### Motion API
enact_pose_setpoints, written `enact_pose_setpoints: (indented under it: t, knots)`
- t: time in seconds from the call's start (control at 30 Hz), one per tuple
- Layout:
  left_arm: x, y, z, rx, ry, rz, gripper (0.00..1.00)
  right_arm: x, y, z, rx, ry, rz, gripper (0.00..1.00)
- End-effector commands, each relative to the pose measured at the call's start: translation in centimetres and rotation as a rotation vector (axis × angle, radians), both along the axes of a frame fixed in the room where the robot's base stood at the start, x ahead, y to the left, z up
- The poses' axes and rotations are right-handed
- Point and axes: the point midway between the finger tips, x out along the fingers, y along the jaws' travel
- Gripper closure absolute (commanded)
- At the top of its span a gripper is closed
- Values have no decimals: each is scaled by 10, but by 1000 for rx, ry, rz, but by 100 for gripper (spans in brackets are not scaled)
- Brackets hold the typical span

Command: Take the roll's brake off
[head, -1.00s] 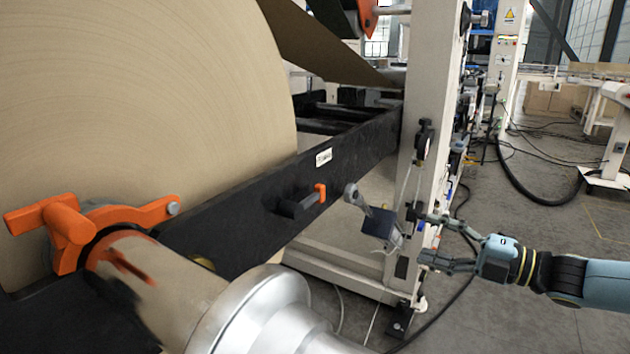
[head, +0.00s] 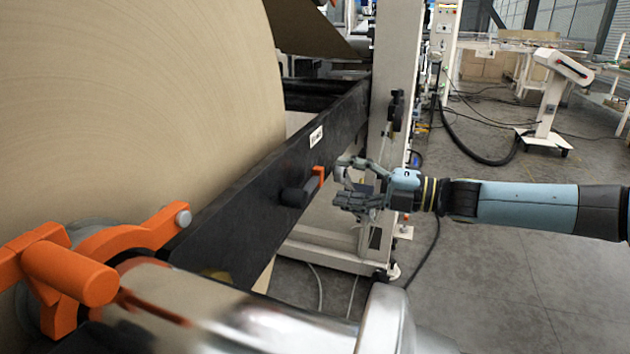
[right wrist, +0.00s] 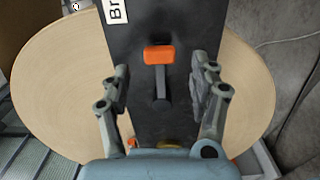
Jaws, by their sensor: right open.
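The brake lever with an orange end (head: 318,174) sticks out from the black beam (head: 262,190) beside the big kraft roll (head: 150,100). In the right wrist view the lever's orange end (right wrist: 159,54) shows between my fingers, on a dark stem. A label, partly cut off, shows above it. My right gripper (head: 342,185) is open and empty, just right of the lever in the head view. In the right wrist view its fingers (right wrist: 160,80) stand to both sides of the lever, seemingly without touching it. My left gripper is not in view.
An orange clamp (head: 90,262) and a shiny metal shaft (head: 240,310) fill the lower left. A pale machine post (head: 385,110) stands behind my right gripper. A black cable (head: 480,150) lies on the floor.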

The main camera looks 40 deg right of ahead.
Motion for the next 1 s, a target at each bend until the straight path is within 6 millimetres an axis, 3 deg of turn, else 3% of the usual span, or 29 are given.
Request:
enact_pose_setpoints:
  t: [0.13, 0.3, 0.5, 0.7, 1.0]
  knots:
    - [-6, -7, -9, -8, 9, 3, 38, 27, 14, 0, 3, -5, -1, 38]
    - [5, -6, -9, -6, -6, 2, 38, 46, 24, 1, 3, -3, -1, 38]
    - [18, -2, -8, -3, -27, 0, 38, 53, 28, 1, 0, 0, 0, 38]
    - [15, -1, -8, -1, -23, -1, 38, 53, 28, 0, 0, 0, 0, 40]
    - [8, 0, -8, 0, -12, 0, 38, 53, 28, 0, 0, 0, 0, 79]
